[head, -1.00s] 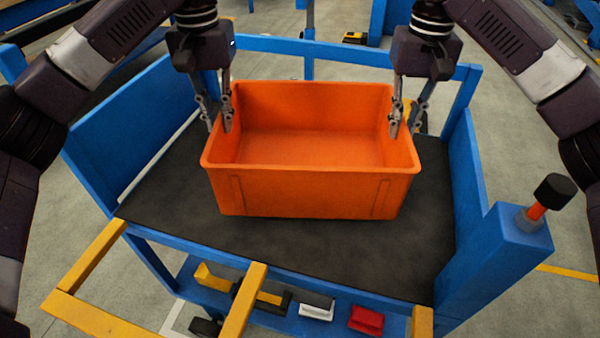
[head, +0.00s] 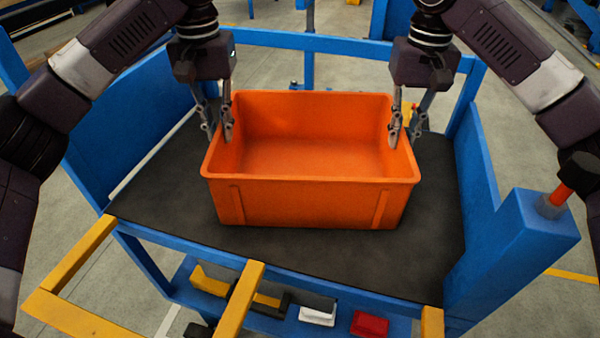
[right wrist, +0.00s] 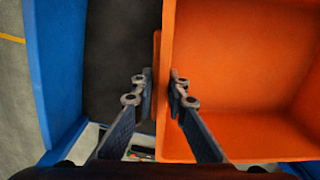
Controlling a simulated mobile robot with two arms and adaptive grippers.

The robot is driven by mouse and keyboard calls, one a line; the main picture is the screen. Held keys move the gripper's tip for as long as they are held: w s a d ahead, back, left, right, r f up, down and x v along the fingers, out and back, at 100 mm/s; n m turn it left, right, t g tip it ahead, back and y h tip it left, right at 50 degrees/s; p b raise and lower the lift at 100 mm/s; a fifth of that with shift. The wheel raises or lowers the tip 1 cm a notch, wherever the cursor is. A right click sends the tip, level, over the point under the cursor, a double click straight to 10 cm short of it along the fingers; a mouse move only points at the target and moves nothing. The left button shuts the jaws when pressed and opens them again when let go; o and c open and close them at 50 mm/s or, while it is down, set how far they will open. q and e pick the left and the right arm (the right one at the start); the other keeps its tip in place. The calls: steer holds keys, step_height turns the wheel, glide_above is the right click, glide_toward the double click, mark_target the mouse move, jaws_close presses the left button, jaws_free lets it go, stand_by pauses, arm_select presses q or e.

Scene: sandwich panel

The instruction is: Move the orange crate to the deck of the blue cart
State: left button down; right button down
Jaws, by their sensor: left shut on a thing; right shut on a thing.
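The orange crate (head: 310,206) is empty and upright over the black deck (head: 150,207) of the blue cart (head: 515,250). I cannot tell whether its bottom touches the deck or hangs just above it. My left gripper (head: 217,132) is shut on the crate's left wall. My right gripper (head: 405,137) is shut on its right wall. In the right wrist view, the fingers (right wrist: 161,88) straddle the wall of the orange crate (right wrist: 245,60), with the dark deck (right wrist: 115,50) beside it.
Blue side panels (head: 475,165) and a back rail (head: 340,46) border the deck. A post with a black-topped handle (head: 575,175) stands at the front right. Yellow bars (head: 243,300) lie in front. A lower shelf holds a red item (head: 369,324) and a white item (head: 318,312).

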arm_select(q)
steer(key=shift+a+f, duration=0.1)
steer(key=shift+f, duration=0.2)
arm_select(e)
steer(key=shift+d+f, duration=0.15)
steer(key=shift+f, duration=0.2)
arm_select(q)
steer(key=c, duration=1.9)
jaws_free()
steer(key=shift+r, duration=0.15)
arm_select(e)
steer(key=c, duration=1.9)
jaws_free()
steer(key=shift+r, duration=0.2)
arm_select(q)
steer(key=shift+r, duration=0.1)
step_height(320, 180, up, 12)
arm_select(e)
step_height(320, 180, up, 12)
